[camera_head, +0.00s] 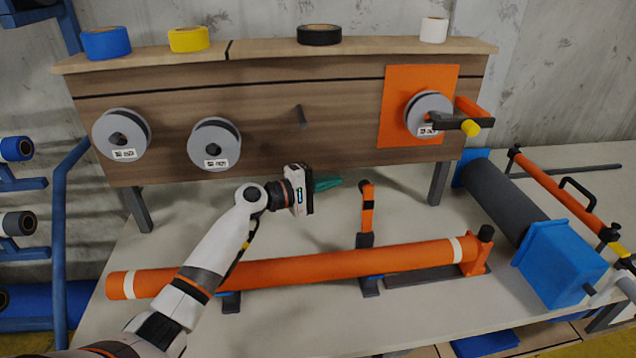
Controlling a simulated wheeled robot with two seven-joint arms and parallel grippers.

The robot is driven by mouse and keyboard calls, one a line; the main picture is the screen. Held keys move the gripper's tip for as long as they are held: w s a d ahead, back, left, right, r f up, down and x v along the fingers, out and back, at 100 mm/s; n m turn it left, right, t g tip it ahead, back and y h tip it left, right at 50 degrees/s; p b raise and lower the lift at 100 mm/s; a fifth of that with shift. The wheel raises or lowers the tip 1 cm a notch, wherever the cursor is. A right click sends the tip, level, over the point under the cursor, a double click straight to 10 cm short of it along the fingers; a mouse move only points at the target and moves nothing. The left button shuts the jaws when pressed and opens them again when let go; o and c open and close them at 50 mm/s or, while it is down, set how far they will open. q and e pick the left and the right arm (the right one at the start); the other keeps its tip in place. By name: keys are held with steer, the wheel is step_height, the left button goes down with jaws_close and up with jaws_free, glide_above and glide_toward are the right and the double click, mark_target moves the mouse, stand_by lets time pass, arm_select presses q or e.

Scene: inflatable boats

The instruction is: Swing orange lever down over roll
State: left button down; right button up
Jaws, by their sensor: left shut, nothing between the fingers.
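An orange lever (367,207) with a black band stands upright behind a long orange roll (300,267). The roll lies across the table on low supports and has white bands near its ends. My left gripper (327,184), with teal fingers, is shut and empty. In the picture it is just left of the lever's top; contact is not clear. My left arm passes in front of the roll's left part and hides some of it. My right gripper is not in view.
Tape rolls (319,35) sit on top. A blue-ended grey roller (500,203) stands right. The front table surface is clear.

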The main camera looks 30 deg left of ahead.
mark_target(366, 205)
arm_select(q)
steer(key=d+p, duration=0.3)
steer(key=d, duration=0.1)
steer(key=shift+d+r, duration=0.15)
steer(key=shift+d, duration=0.2)
steer(key=shift+w, duration=0.1)
